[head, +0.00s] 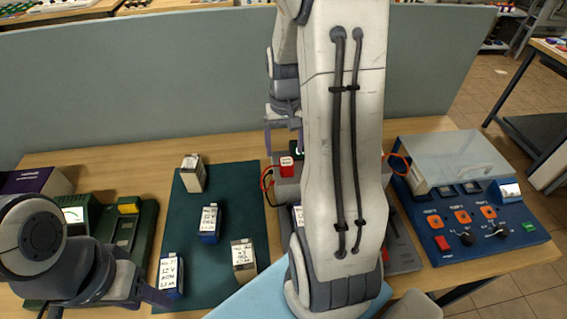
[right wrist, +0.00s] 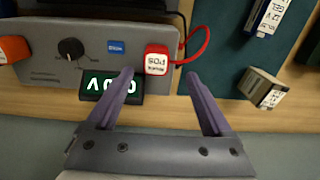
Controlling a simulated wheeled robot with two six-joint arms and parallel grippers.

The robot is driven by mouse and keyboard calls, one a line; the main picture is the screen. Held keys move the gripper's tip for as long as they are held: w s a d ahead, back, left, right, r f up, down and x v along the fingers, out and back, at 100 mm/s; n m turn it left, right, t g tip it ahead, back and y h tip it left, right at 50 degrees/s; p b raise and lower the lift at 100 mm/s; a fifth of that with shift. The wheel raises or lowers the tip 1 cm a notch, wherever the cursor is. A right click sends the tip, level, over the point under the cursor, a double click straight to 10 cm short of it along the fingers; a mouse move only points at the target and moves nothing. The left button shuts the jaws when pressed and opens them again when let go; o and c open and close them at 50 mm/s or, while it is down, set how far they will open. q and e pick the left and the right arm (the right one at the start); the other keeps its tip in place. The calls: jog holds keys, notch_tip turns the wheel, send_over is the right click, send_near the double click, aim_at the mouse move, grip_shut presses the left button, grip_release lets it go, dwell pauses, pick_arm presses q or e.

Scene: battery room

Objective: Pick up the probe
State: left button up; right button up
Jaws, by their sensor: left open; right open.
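A red block with a white label, which appears to be the probe (head: 287,168), sits at the grey meter box, with a red cable looping beside it. In the right wrist view the red probe (right wrist: 157,60) shows just beyond and between the fingertips of my right gripper (right wrist: 159,73), which is open and empty. In the head view my right gripper (head: 282,138) is behind the probe, partly hidden by my arm. My left gripper (head: 108,303) is open at the lower left, near a blue battery. I cannot tell whether any finger touches the probe.
The grey meter box (right wrist: 55,60) has a knob and a lit display (right wrist: 110,88). Several small batteries stand on the green mat (head: 225,180). A blue tester (head: 470,222) with a clear lid is at the right. A grey partition (head: 150,80) closes the back.

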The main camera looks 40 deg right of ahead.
aim_at(287, 161)
jog(key=f, duration=0.2)
jog(key=f+p, duration=0.1)
jog(key=f, duration=0.3)
jog(key=shift+s+d+f, duration=0.2)
jog(key=shift+d+f, duration=0.05)
grip_shut()
jog(key=shift+r, duration=0.1)
